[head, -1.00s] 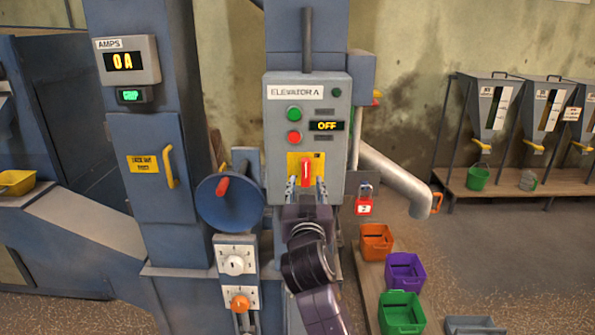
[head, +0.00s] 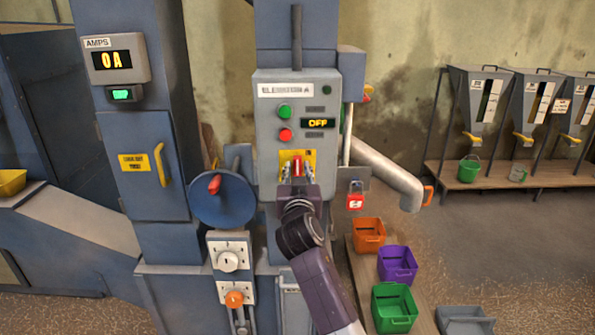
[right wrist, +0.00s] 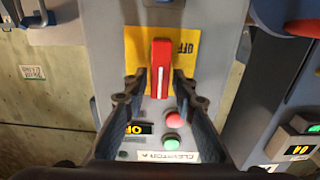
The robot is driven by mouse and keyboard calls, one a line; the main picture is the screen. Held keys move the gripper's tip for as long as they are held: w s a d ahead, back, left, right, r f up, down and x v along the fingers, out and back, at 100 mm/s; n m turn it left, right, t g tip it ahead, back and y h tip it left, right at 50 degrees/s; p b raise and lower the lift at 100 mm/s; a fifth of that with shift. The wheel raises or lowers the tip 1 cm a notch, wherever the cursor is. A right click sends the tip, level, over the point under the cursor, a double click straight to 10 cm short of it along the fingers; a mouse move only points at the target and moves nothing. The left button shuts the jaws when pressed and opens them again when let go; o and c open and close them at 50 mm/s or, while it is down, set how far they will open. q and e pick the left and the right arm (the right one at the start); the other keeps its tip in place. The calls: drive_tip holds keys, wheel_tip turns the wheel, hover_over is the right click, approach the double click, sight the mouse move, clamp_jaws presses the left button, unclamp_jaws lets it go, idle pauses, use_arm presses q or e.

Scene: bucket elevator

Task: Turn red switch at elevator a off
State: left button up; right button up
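The elevator A panel (head: 262,140) is a grey box with a lit OFF display (head: 319,123). Its red switch (head: 297,166) sits on a yellow plate low on the panel. In the right wrist view the red switch (right wrist: 160,66) lies lengthwise up the picture on the yellow plate (right wrist: 190,68), beside printed OFF lettering. My right gripper (head: 297,177) is at the switch. In the wrist view its fingers (right wrist: 160,88) are open on either side of the handle's lower end, with gaps. My left gripper is out of view.
A green button (head: 285,111) and a red button (head: 285,134) are above the switch. A blue handwheel (head: 223,202) is to the left. A red padlock (head: 355,197) and a bent pipe (head: 388,172) are to the right. Coloured bins stand lower right.

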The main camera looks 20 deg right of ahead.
clamp_jaws()
drive_tip(key=shift+n, duration=0.3)
drive_tip(key=n+p, duration=0.1)
drive_tip(key=n, duration=0.2)
drive_tip(key=shift+a+n+p, duration=0.2)
drive_tip(key=shift+n+p, duration=0.1)
drive_tip(key=shift+p, duration=0.1)
drive_tip(key=n+p, duration=0.1)
drive_tip(key=n, duration=0.3)
drive_tip(key=shift+w+a+p, duration=0.1)
drive_tip(key=shift+a+p, duration=0.1)
drive_tip(key=shift+p, duration=0.2)
drive_tip(key=shift+a+f+n+p, duration=0.15)
drive_tip(key=shift+n+p, duration=0.5)
drive_tip(key=shift+n, duration=0.95)
drive_tip(key=shift+d+f+n+p, duration=0.1)
drive_tip(key=shift+f+n+p, duration=0.15)
drive_tip(key=shift+n+p, duration=0.9)
drive_tip(key=shift+a+f+n+p, duration=0.1)
drive_tip(key=shift+f+n+p, duration=0.1)
drive_tip(key=shift+n, duration=1.85)
